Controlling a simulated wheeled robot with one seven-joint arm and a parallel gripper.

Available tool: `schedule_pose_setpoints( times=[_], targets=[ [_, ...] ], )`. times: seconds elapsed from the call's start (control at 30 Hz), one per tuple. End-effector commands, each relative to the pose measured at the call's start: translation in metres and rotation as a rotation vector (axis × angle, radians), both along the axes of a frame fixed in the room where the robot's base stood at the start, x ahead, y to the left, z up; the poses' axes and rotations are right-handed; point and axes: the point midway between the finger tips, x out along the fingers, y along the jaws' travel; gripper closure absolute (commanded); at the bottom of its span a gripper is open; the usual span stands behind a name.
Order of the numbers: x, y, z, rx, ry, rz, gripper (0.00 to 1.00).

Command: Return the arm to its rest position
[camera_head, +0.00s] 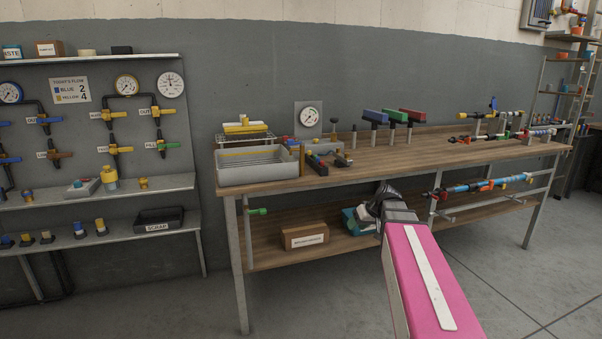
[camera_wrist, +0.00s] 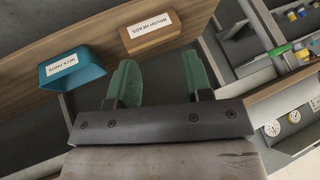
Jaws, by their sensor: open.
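My arm, with a pink link, reaches in from the lower right in the head view. Its dark end is in front of the workbench (camera_head: 415,163), near the lower shelf. The fingers are hard to make out there. In the wrist view my gripper (camera_wrist: 161,75) shows two green fingers, apart, with nothing between them. Beyond them are a teal bin (camera_wrist: 72,66) with a white label and a brown box (camera_wrist: 150,35) labelled "BRUSH HEADS". The teal bin (camera_head: 349,221) is partly hidden behind my arm's end in the head view.
The brown box (camera_head: 304,236) stands on the workbench's lower shelf. A grey tray (camera_head: 258,170) and several coloured tools are on the bench top. A wall panel with gauges and shelves (camera_head: 95,199) stands left. Open floor (camera_head: 225,305) lies in front.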

Motion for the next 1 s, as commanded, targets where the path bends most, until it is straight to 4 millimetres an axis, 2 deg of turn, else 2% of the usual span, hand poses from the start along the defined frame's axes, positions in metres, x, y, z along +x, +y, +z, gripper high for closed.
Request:
schedule_pose_setpoints(
  times=[0.03,0.2,0.4,0.5,0.6,1.0],
  targets=[
    [-0.021,0.008,-0.024,-0.028,0.062,-0.026,0.54],
    [-0.075,0.020,-0.089,-0.142,0.242,-0.139,0.54],
    [-0.137,0.025,-0.145,-0.294,0.394,-0.270,0.54],
    [-0.159,0.024,-0.162,-0.356,0.435,-0.320,0.54],
    [-0.173,0.023,-0.172,-0.397,0.459,-0.354,0.54],
    [-0.175,0.023,-0.173,-0.403,0.462,-0.360,0.54]
  ],
)
